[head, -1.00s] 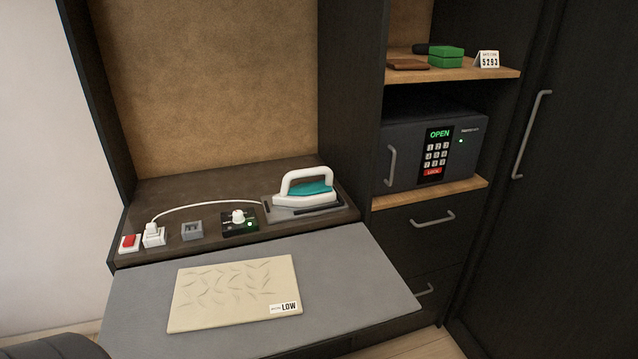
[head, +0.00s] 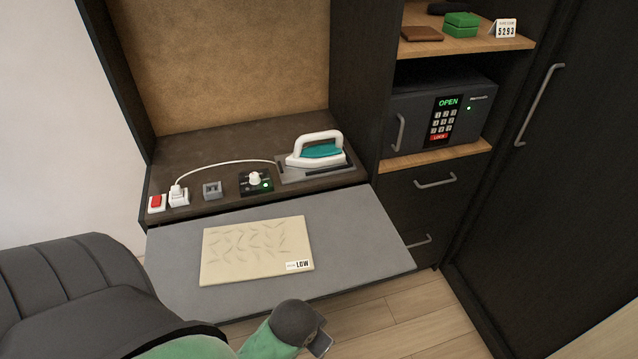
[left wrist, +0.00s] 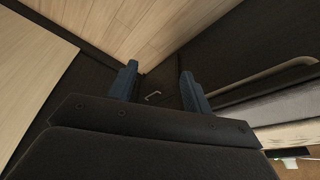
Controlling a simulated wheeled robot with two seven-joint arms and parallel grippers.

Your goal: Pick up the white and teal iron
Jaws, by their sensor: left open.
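The white and teal iron (head: 316,150) sits on its grey rest (head: 290,172) at the right end of the dark shelf. Its white handle is on top and its teal body shows under it. A white cord runs left from near the iron to a plug on the shelf. In the left wrist view my left gripper (left wrist: 158,88) is open and empty, with its two blue fingers apart. It points past the wood floor and dark panels, and the iron is not in that view. My right gripper is not in view.
A grey board (head: 370,235) in front of the shelf bears a beige cloth (head: 250,250) with a LOW label. A red switch (head: 157,203), a grey socket (head: 212,190) and a dial box (head: 256,183) stand left of the iron. An open-marked safe (head: 440,115) stands to the right.

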